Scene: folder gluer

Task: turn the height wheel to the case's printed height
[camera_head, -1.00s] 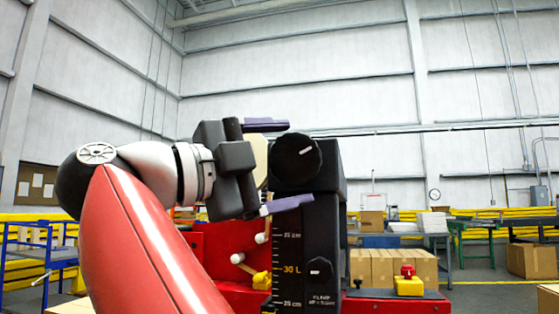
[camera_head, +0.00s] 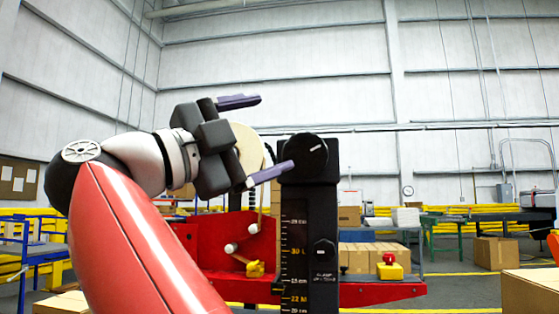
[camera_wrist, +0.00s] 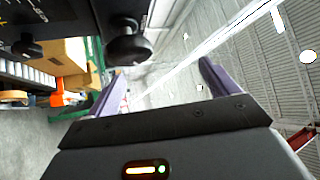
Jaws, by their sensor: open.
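The height wheel (camera_head: 305,157) is a black round knob with a white mark pointing to the upper right, at the top of a black column (camera_head: 325,215). A scale (camera_head: 296,262) with white and yellow markings, among them "30 L" and "22 M", runs down the column. My gripper (camera_head: 275,132) is open and empty, up and left of the wheel. Its lower purple finger overlaps the wheel's left edge in the picture; contact cannot be told. In the wrist view a black knob (camera_wrist: 128,45), likely the wheel, lies beyond the fingers. No printed case height is readable.
A smaller black knob (camera_head: 325,254) is lower on the column. A red machine bed (camera_head: 385,292) carries a yellow box with a red button (camera_head: 390,267). Cartons (camera_head: 372,258) stand behind. A pale disc (camera_head: 248,150) is behind my gripper.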

